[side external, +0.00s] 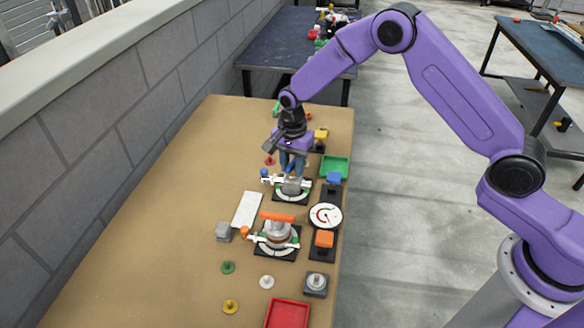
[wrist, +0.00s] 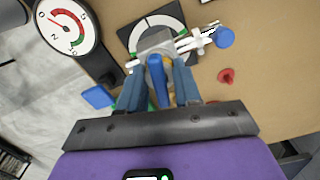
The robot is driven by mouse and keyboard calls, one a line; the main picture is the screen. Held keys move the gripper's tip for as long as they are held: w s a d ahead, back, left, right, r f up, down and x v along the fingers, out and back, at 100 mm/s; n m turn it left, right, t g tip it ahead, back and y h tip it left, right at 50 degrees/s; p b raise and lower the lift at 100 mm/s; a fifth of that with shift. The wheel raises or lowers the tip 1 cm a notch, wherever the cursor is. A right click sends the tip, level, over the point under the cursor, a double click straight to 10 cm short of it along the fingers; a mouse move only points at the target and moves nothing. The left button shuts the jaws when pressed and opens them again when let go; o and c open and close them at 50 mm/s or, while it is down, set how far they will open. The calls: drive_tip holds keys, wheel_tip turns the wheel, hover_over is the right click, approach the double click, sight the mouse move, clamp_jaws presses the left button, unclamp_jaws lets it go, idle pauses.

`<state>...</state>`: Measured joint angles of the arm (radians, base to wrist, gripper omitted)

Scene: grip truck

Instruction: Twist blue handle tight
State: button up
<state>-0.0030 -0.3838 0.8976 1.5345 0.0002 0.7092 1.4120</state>
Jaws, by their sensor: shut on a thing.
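The blue handle (wrist: 156,76) sits upright between my gripper's two blue-grey fingers in the wrist view. My gripper (wrist: 160,84) is shut on it. The handle stands on a grey block (wrist: 155,44) over a round black-and-white dial plate (wrist: 173,20) with a green section. In the side view my gripper (side external: 292,170) points down over this fixture, and the fingers hide most of the handle. A white arm with a blue knob (side external: 264,172) sticks out to the left of the fixture.
A similar fixture with an orange handle (side external: 277,217) stands nearer the camera. A round gauge (side external: 325,216) stands to the right. A green tray (side external: 334,166), a red tray (side external: 288,314), a white plate (side external: 246,210) and several loose knobs lie on the brown table. A grey wall runs along the left.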

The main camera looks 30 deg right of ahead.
sight(293, 162)
drive_tip(key=m, duration=0.4)
drive_tip(key=shift+m, duration=0.4)
drive_tip(key=m, duration=0.9)
drive_tip(key=shift+m, duration=2)
drive_tip(key=o, duration=0.7)
drive_tip(key=shift+r, duration=3.75)
